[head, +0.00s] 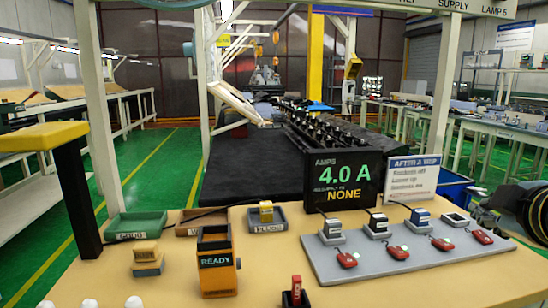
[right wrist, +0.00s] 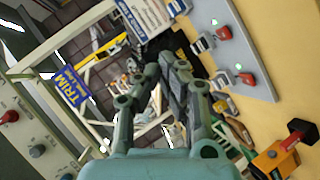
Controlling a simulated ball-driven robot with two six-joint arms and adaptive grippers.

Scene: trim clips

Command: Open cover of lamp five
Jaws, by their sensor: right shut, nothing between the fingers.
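The words "SUPPLY LAMP 5" stand on an overhead sign (head: 495,9) at the top right of the head view. No cover for lamp five can be picked out there. In the right wrist view a pale panel (right wrist: 22,140) with a red knob and grey round parts is at the left; I cannot tell which part is lamp five. My right gripper (head: 480,213) is at the right edge of the table in the head view, beside the grey board. In the right wrist view its fingers (right wrist: 172,62) are together and empty. My left gripper is not in view.
A grey board (head: 400,264) carries several small blocks and red parts (head: 398,252). Behind it stand a "4.0 A" display (head: 343,178) and a white sign (head: 410,180). An orange "READY" box (head: 217,262) and trays (head: 137,226) are left. The table's front middle is partly clear.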

